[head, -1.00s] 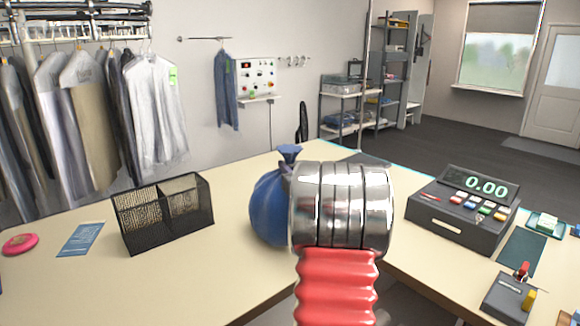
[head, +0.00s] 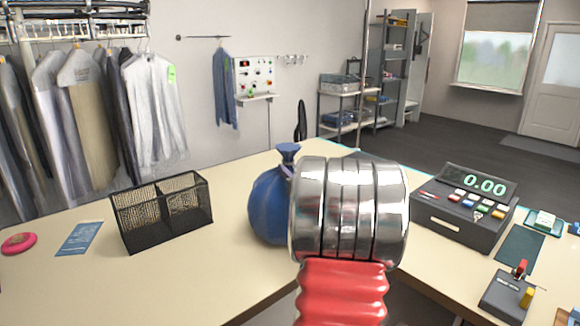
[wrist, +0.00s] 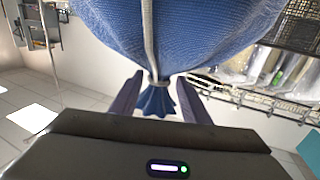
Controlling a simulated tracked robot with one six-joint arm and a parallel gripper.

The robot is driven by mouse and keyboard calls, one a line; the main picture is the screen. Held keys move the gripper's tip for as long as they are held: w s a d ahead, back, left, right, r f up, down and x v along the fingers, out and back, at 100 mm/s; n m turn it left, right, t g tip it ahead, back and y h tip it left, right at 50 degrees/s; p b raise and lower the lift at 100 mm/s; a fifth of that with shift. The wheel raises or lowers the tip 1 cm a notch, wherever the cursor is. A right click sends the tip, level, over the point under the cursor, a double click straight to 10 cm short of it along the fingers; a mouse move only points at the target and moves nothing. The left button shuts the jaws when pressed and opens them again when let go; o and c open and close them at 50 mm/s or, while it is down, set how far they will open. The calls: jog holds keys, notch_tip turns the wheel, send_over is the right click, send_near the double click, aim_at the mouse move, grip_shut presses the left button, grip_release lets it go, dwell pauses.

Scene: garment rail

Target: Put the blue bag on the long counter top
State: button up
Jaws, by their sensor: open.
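The blue bag (head: 268,212) with a tied neck stands upright at the counter, its right side hidden behind my arm. Its base appears to be on the long counter top (head: 200,280), though contact is hard to tell. In the wrist view the bag (wrist: 185,35) fills the top, its neck and pale tie pointing down the picture. My gripper (wrist: 160,82) is open, with one finger on each side of the neck and gaps visible. In the head view my gripper's fingers are hidden behind my arm.
A black mesh basket (head: 162,215) stands left of the bag, with a blue card (head: 79,238) and pink disc (head: 19,243) farther left. Clear counter lies in front of the basket.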

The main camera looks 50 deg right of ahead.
jog(key=v, duration=0.7)
jog(key=shift+s+a, duration=0.15)
jog(key=shift+s, duration=0.1)
jog(key=shift+w, duration=0.1)
dwell(0.4)
jog(key=w+a+n+g+y, duration=0.1)
jog(key=w+a+g, duration=0.15)
jog(key=a, duration=0.95)
jog(key=w+a+g+y, duration=0.1)
jog(key=w+a+g, duration=0.15)
jog(key=a, duration=0.95)
jog(key=s+a+f+n+g+y, duration=0.1)
jog(key=s+a+f+y, duration=0.1)
jog(key=s+a, duration=0.3)
jog(key=s+a+f+n+g+y, duration=0.2)
jog(key=s+a+f, duration=0.2)
jog(key=a, duration=1)
jog(key=s+a+f+n+g+y, duration=0.1)
jog(key=s+a+f+n+y, duration=0.1)
jog(key=s+a, duration=0.5)
jog(key=a+f+y, duration=0.1)
jog(key=a, duration=0.2)
jog(key=shift+a+g, duration=0.2)
jog(key=shift+g, duration=0.2)
jog(key=shift+c, duration=0.3)
